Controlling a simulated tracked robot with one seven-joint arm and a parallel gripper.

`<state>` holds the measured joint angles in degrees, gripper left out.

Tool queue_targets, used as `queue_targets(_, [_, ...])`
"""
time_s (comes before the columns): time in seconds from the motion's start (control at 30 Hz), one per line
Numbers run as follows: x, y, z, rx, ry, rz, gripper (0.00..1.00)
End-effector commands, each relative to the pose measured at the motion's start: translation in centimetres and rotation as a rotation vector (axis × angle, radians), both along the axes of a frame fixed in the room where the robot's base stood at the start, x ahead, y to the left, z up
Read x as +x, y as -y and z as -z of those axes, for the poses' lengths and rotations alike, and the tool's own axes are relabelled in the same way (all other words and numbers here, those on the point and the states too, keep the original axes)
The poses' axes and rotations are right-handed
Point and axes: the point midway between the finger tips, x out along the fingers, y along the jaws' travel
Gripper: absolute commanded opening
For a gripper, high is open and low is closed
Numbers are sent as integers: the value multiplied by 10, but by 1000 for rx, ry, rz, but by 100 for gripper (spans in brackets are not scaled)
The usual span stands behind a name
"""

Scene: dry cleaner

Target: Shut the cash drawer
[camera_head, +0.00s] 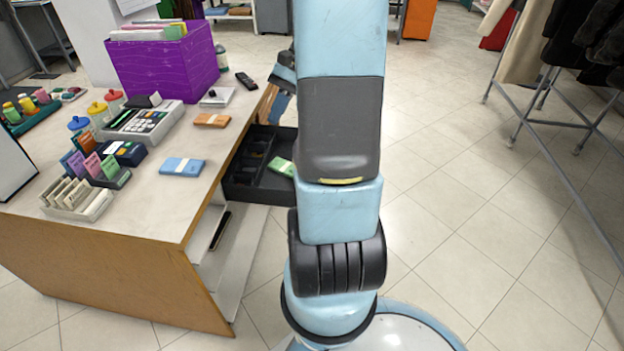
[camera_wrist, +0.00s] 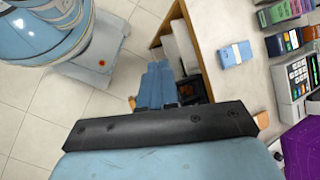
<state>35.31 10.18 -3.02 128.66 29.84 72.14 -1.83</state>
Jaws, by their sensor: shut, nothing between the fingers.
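The cash drawer (camera_head: 243,178) is black and stands open, pulled out from the right side of the counter in the head view. A green banknote bundle (camera_head: 281,167) lies in it, and my arm hides its right part. My gripper (camera_head: 278,112) shows partly behind my arm, beyond the drawer's far end. In the wrist view my gripper's blue fingers (camera_wrist: 158,66) are together and empty, beside the counter's edge. A dark part of the drawer (camera_wrist: 203,90) shows just right of them, mostly covered. I cannot tell whether the fingers touch the drawer.
Open shelves lie below the drawer. Clothes racks (camera_head: 570,120) stand at the right. The tiled floor between is clear.

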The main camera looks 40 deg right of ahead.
Motion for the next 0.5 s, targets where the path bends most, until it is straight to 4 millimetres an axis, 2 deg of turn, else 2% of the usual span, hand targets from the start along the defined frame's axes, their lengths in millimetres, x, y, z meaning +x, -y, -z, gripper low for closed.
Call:
queue_targets(0.03, [1, 12, 12, 43, -25, 44, 0])
queue_targets(0.23, [5, 51, 51, 205, -94, 204, 0])
queue_targets(0.5, [-3, 106, 111, 427, -158, 430, 0])
